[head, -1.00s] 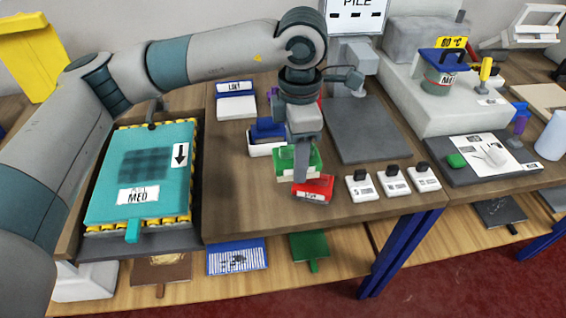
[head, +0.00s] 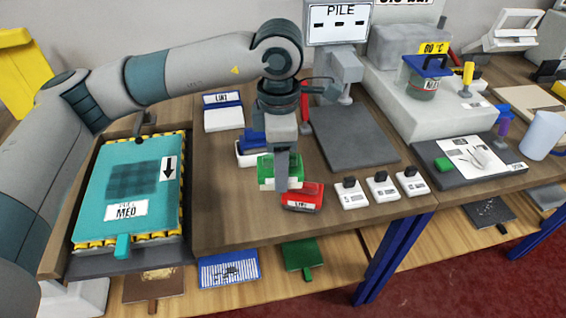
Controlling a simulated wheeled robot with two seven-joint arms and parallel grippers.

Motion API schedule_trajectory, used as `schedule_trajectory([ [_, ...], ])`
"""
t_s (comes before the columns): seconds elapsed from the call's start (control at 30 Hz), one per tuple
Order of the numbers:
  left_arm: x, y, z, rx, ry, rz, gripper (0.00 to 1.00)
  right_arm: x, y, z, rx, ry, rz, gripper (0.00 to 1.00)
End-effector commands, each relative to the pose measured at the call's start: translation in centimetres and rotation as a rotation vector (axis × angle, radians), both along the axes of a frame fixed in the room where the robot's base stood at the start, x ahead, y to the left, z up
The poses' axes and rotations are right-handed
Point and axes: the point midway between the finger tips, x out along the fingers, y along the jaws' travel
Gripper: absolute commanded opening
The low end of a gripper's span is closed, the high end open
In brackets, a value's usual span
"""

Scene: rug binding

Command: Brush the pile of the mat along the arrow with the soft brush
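The teal mat (head: 110,232) lies flat in a yellow-and-black edged frame at the left. It carries a dark pile patch (head: 133,178), a MED label and a white arrow card (head: 170,168) whose arrow points toward the near edge. My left gripper (head: 282,186) points down at a green-and-white block (head: 265,170), in front of its middle. Its fingers are edge-on, so I cannot tell whether they hold the block. A red-and-white block (head: 305,194) and a blue-and-white block (head: 246,152) stand beside it. Which one is the soft brush is not readable. My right gripper is out of view.
Three white boxes with black tops (head: 382,189) stand right of the red block. A dark grey plate (head: 355,138) lies behind them, under the PILE display (head: 338,24). A LINT pad (head: 223,117) lies behind the blocks. Bare table (head: 230,215) lies between mat and blocks.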

Motion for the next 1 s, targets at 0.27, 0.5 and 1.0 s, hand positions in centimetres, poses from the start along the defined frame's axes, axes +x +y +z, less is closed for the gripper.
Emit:
schedule_trajectory([
  [0.27,0.2,3.7,-0.5,-0.003,0.0,-0.351,0.3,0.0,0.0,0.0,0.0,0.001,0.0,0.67],
  [0.5,0.1,7.4,-1.1,-0.003,-0.001,-0.736,0.3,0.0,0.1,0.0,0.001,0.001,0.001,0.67],
  [1.0,-1.0,14.5,-2.0,-0.002,-0.001,-1.508,0.3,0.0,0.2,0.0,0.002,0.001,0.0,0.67],
])
